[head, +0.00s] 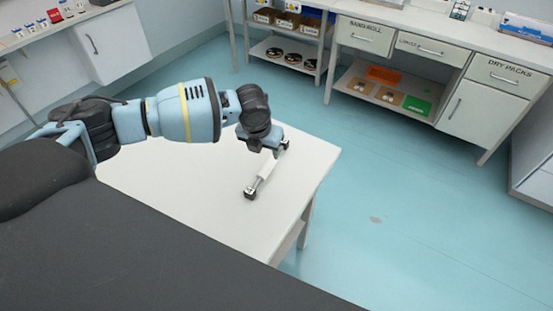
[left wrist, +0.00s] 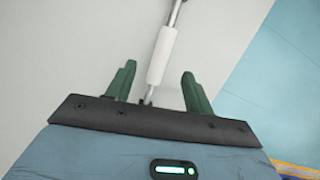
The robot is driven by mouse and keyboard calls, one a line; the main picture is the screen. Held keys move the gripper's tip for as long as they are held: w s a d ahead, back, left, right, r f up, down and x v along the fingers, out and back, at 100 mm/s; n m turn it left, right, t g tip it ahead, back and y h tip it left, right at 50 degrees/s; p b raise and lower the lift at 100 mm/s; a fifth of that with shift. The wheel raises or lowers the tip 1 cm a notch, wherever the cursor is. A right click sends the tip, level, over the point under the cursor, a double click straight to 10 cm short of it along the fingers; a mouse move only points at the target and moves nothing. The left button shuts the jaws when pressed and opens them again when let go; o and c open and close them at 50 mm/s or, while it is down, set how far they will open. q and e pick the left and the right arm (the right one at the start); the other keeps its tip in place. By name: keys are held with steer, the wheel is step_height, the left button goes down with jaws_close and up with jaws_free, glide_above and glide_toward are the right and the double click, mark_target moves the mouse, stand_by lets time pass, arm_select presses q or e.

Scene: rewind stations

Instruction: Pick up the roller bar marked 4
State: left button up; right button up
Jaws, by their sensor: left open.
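A white roller bar (head: 266,171) with metal ends lies on the white table (head: 215,205), running under my left gripper (head: 278,149). Its near end has a dark block (head: 250,193). No number on the bar can be read. In the left wrist view the white roller (left wrist: 162,55) runs between the two green fingers of my left gripper (left wrist: 160,68). The fingers are apart, with a gap on each side of the roller. The far end of the bar is hidden by the gripper in the head view. My right gripper is not in view.
The table's right edge (head: 318,195) is close to the bar. Blue floor lies beyond it. A rack (head: 285,45) with bins and dark reels stands at the back. A counter with drawers (head: 430,45) and a shelf of coloured trays (head: 417,105) stands at the back right.

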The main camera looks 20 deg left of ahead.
mark_target(268, 164)
arm_select(q)
steer(key=shift+s+f, duration=0.15)
steer(key=shift+s, duration=0.05)
steer(key=shift+x, duration=1.2)
steer(key=shift+s+x, duration=0.2)
steer(key=shift+x, duration=2.35)
steer(key=shift+d, duration=0.1)
steer(key=shift+c, duration=0.2)
jaws_close()
